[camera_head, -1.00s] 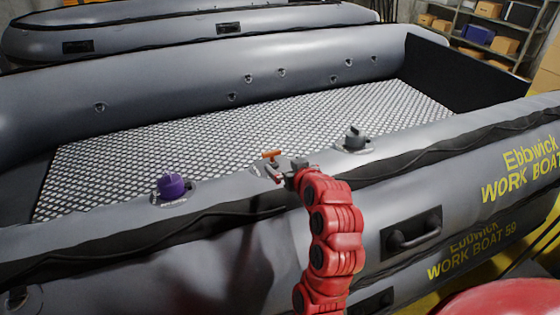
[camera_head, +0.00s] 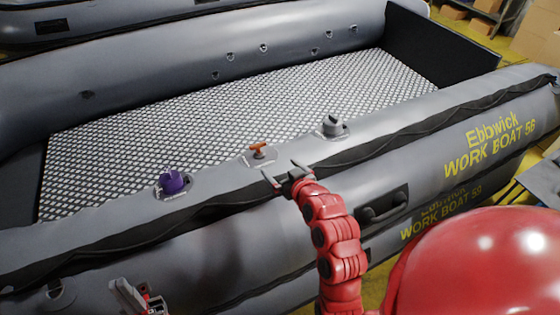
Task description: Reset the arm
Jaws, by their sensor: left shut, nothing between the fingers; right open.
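My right gripper (camera_head: 282,170) is at the end of the red arm that rises from the bottom of the head view. Its two fingers are apart and empty, over the near tube of the grey boat (camera_head: 420,125). The orange T-handle (camera_head: 258,148) stands on the tube just beyond the fingertips, clear of them. My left gripper (camera_head: 127,292) shows at the bottom left edge, shut and empty, in front of the boat's side. Its arm is out of view.
A purple knob (camera_head: 172,182) and a grey knob (camera_head: 333,125) stand on the same tube, either side of the orange handle. A black carry handle (camera_head: 384,204) is on the boat's side. Another boat (camera_head: 75,22) lies behind. Cardboard boxes (camera_head: 537,35) stand back right.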

